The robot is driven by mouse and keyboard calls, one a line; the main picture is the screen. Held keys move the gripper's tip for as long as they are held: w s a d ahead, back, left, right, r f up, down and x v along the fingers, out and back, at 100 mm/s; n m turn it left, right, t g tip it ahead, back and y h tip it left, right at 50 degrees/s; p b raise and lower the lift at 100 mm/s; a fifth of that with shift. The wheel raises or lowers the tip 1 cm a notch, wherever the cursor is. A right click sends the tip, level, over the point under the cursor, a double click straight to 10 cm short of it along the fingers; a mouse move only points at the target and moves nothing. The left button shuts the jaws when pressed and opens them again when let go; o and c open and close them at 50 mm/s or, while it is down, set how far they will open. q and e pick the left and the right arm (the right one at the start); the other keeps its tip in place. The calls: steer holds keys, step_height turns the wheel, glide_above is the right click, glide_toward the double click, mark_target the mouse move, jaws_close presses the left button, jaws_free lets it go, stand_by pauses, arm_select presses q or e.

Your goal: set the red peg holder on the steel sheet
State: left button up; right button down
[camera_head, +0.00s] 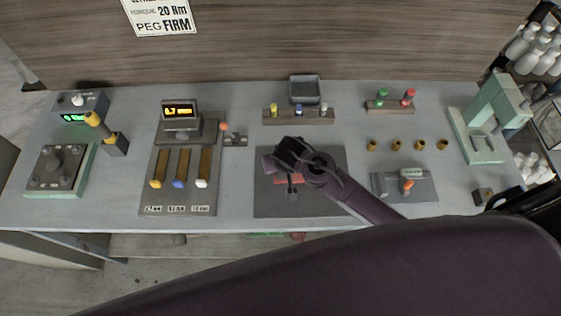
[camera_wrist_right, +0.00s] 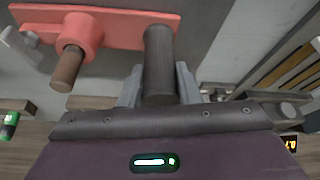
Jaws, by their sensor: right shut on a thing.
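The red peg holder (camera_head: 281,180) shows partly beneath my right gripper (camera_head: 291,160), over the dark grey steel sheet (camera_head: 268,204). In the right wrist view the holder is a long red plate (camera_wrist_right: 120,28) with a round boss and a brown peg (camera_wrist_right: 67,70) in it. A dark grey cylinder (camera_wrist_right: 160,48) at the holder stands between the fingers of my right gripper (camera_wrist_right: 158,88), which is shut on it. My wrist and arm cover part of the holder and sheet in the head view. I cannot tell whether the holder touches the sheet. My left gripper is not in view.
Behind the sheet stands a wooden rack (camera_head: 272,117) with coloured pegs and a grey tray (camera_head: 304,82). Left is a board (camera_head: 152,208) with three coloured-ended strips. Right are several small brass pieces (camera_head: 395,146), a grey plate (camera_head: 386,193) and a green press (camera_head: 467,150).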

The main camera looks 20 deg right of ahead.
steer(key=shift+s, duration=0.1)
steer(key=c, duration=1.5)
jaws_free()
steer(key=shift+f, duration=0.1)
steer(key=o, duration=0.4)
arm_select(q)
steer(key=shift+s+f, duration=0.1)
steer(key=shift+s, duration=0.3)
arm_select(e)
steer(key=shift+o, duration=0.2)
steer(key=shift+r, duration=0.25)
steer(key=shift+s+r, duration=0.15)
steer(key=shift+r, duration=0.15)
arm_select(q)
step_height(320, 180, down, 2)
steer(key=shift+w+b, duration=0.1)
steer(key=shift+b, duration=1)
arm_select(e)
steer(key=v, duration=1.1)
